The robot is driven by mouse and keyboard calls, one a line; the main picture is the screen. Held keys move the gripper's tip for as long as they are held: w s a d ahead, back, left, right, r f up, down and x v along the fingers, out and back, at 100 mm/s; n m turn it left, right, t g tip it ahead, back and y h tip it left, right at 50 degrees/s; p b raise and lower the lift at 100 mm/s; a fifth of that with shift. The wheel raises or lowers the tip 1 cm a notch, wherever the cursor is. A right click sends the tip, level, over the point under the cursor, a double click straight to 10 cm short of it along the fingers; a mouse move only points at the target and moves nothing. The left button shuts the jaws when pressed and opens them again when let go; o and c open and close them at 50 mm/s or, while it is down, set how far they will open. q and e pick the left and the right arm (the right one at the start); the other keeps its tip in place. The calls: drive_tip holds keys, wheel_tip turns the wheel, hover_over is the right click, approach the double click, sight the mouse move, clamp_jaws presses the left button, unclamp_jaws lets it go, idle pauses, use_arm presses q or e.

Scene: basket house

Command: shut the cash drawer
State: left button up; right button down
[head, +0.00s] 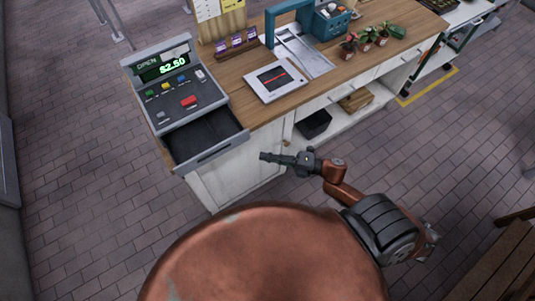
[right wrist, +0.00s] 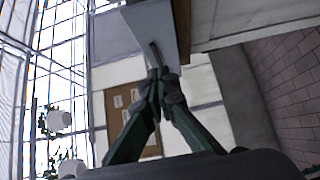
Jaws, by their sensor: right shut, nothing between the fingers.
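The grey cash register (head: 180,88) stands on the left end of the wooden counter, its display reading OPEN and $2.50. Its cash drawer (head: 208,152) is pulled out toward me, with a dark, empty-looking inside. My right gripper (head: 264,156) is shut and empty, to the right of the drawer front with a gap between them in the head view. In the right wrist view the gripper's fingers (right wrist: 155,72) are together, and a pale grey panel lies just beyond the tips; I cannot tell if they touch. My left gripper is not in view.
A flat scanner (head: 275,80), small plants (head: 367,38) and a teal carrier (head: 325,20) stand on the counter (head: 250,105). A black bin (head: 314,124) sits on the shelf below. A wooden bench (head: 500,265) is at lower right. The tiled floor before the counter is clear.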

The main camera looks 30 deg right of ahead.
sight(234, 143)
drive_tip(key=x, duration=0.3)
drive_tip(key=w+d+p+x, duration=0.1)
drive_tip(key=x, duration=0.4)
drive_tip(key=shift+w+a, duration=0.1)
drive_tip(key=shift+w, duration=1)
drive_tip(key=shift+w, duration=0.1)
